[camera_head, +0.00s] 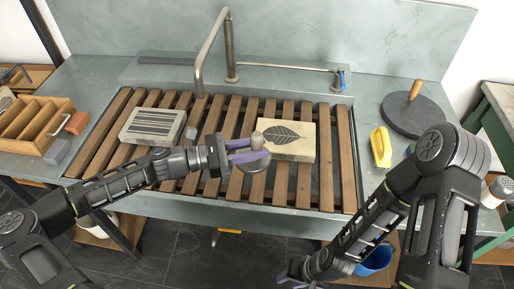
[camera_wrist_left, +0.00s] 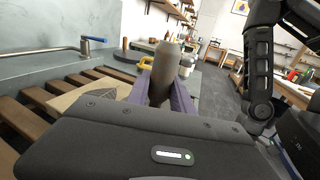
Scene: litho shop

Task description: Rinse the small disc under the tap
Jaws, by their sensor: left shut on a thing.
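The small disc (camera_head: 256,164) is grey and hangs over the front part of the slatted rack, below my left gripper (camera_head: 258,149). My left gripper is shut on its brownish-grey knob, which stands up between the purple fingers in the left wrist view (camera_wrist_left: 164,66). The disc itself is hidden in that view. The metal tap (camera_head: 212,48) stands behind the rack, its spout end to the left of and farther back than the disc. Its blue lever (camera_head: 342,80) is at the right. My right gripper (camera_head: 298,277) is low at the bottom edge; its opening is unclear.
A stone with stripes (camera_head: 153,126) and a stone with a leaf print (camera_head: 290,139) lie on the wooden rack (camera_head: 326,160). A large dark disc (camera_head: 415,118) and yellow brush (camera_head: 381,147) sit right. A divided wooden box (camera_head: 35,122) is left. A blue bucket (camera_head: 375,260) stands below.

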